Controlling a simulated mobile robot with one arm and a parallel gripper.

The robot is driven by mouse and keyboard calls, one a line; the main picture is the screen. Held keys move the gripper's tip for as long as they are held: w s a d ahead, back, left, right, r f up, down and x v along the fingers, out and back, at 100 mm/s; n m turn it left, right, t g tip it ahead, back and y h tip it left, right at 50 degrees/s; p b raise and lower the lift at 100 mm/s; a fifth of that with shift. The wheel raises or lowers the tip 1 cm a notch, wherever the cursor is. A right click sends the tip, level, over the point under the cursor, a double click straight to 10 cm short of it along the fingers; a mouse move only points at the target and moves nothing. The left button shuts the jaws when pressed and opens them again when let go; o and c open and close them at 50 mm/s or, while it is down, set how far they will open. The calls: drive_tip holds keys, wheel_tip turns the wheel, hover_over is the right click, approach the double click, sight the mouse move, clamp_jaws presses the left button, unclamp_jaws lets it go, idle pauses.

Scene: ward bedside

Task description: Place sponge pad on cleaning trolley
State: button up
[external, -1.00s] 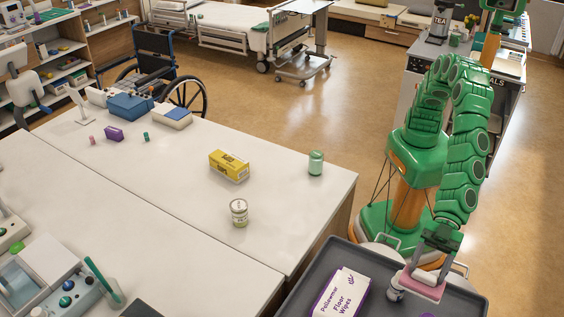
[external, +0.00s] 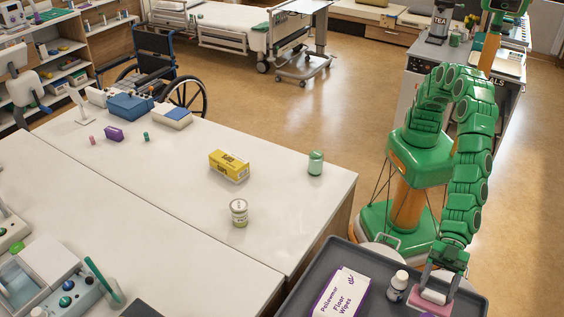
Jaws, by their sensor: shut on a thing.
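The pink sponge pad (external: 431,306), with a pale top, is at the right part of the dark grey tray top of the cleaning trolley (external: 314,275). My gripper (external: 437,291) points down and is shut on the sponge pad. The fingers hide part of the pad. The pad is low over the tray, just right of a small white-capped bottle (external: 397,287); I cannot tell whether its underside touches the tray.
A white and purple floor wipes box (external: 341,294) lies on the trolley left of the bottle. The white table (external: 290,215) to the left holds a yellow box (external: 229,166), a jar (external: 239,212) and a green bottle (external: 316,163).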

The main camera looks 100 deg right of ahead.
sight(430, 301)
drive_tip(key=shift+f, duration=3.05)
drive_tip(key=shift+f, duration=0.6)
drive_tip(key=o, duration=1.2)
drive_tip(key=shift+s+d, duration=0.1)
drive_tip(key=shift+v, duration=3.65)
drive_tip(key=shift+s+r, duration=0.1)
drive_tip(key=shift+r, duration=0.05)
drive_tip(key=c, duration=0.5)
